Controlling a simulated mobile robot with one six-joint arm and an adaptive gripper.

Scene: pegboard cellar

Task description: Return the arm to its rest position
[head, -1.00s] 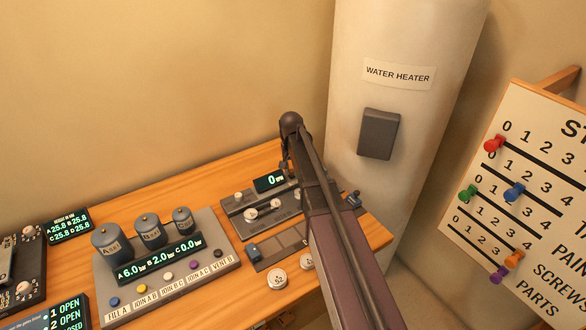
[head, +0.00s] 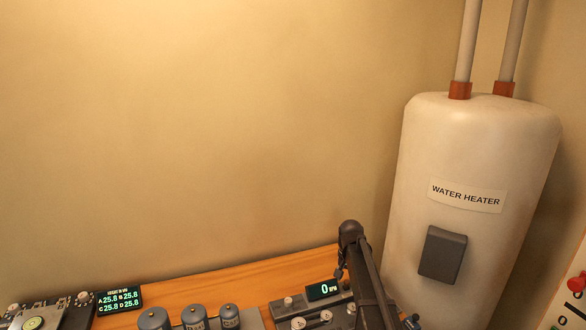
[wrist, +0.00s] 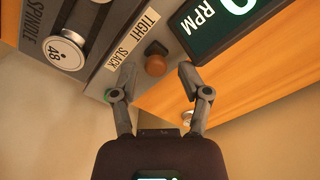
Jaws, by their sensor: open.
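My arm (head: 362,265) rises at the lower right of the head view, in front of the bench. My gripper (wrist: 157,70) shows in the wrist view with its two fingers spread apart and nothing held. A brown round knob (wrist: 156,64) on a spindle panel (wrist: 110,45) appears between the fingertips. I cannot tell how far it is from them. A label reading TIGHT and SLACK (wrist: 133,38) is beside the knob. In the head view the gripper itself cannot be made out.
An RPM display (head: 323,290) stands on the bench (head: 270,270), close to my arm. Grey canisters (head: 195,318) and a weight display (head: 119,300) stand to the left. The water heater (head: 470,150) is just right of my arm. The wall above the bench is clear.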

